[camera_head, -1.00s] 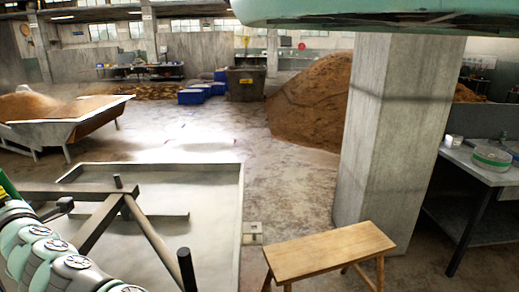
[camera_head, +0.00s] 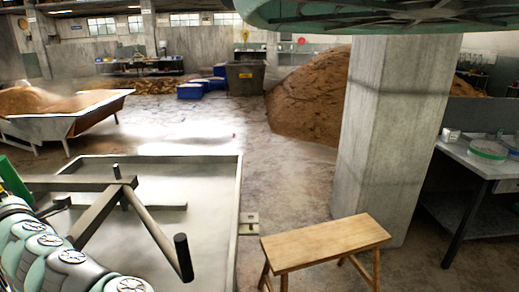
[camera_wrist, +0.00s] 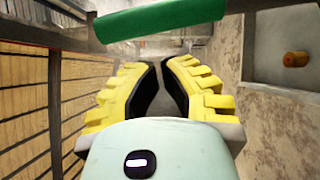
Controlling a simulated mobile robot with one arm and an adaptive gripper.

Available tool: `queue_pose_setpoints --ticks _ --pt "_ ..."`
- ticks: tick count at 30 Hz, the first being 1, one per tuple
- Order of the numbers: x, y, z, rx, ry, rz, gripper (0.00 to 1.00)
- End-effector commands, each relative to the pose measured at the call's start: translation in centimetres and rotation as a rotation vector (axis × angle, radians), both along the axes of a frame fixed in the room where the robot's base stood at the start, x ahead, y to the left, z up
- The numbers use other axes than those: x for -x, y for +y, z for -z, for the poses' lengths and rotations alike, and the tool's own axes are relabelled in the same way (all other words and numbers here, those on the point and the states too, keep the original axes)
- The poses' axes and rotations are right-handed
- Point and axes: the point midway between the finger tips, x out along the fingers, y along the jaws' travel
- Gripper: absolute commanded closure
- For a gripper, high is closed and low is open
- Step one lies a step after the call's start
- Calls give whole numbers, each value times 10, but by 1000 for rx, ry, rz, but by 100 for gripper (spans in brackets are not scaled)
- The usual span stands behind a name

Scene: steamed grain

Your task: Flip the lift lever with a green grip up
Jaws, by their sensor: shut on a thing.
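The green grip (camera_wrist: 160,22) of the lift lever is a thick bar across the top of the wrist view, just past my fingertips. Part of a green piece (camera_head: 14,182) also shows at the left edge of the head view. My gripper (camera_wrist: 165,78) has two yellow ribbed fingers with black inner pads, close together at the tips and pointing at the grip. Its hold is on the lever, though the contact itself is not clear. My segmented arm partly hides the lever in the head view.
A dark metal frame with a black-ended post (camera_head: 183,256) stands over a shallow rimmed pan (camera_head: 239,190). A wooden stool (camera_head: 325,243), a concrete pillar (camera_head: 388,140) and a side table (camera_head: 478,160) stand to the right. Open floor lies beyond the pan.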

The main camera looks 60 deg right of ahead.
Motion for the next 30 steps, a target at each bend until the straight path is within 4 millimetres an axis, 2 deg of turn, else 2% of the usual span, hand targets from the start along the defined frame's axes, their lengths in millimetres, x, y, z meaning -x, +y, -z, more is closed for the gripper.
queue_pose_setpoints --ticks 18,24,30 --pt "77 0 8 -1 -1 -5 100" --pt "93 -1 9 0 -4 -6 100" --pt "100 0 9 0 -5 -9 100"
